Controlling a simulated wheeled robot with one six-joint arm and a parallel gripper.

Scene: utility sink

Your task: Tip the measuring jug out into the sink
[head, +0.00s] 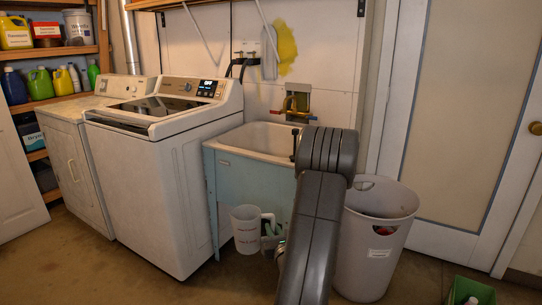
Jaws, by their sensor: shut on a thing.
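My gripper (269,234) is shut on the jug at the handle side; my dark grey arm hides most of the gripper. What is inside the jug cannot be seen. The sink (262,141) is a pale basin on a light blue cabinet, behind and above the jug. My arm covers its right part.
A white washing machine (165,185) stands left of the sink. A grey bin (378,240) stands to the right, close to my arm. Taps (294,108) rise at the back of the sink. A green box (470,291) is on the floor at lower right.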

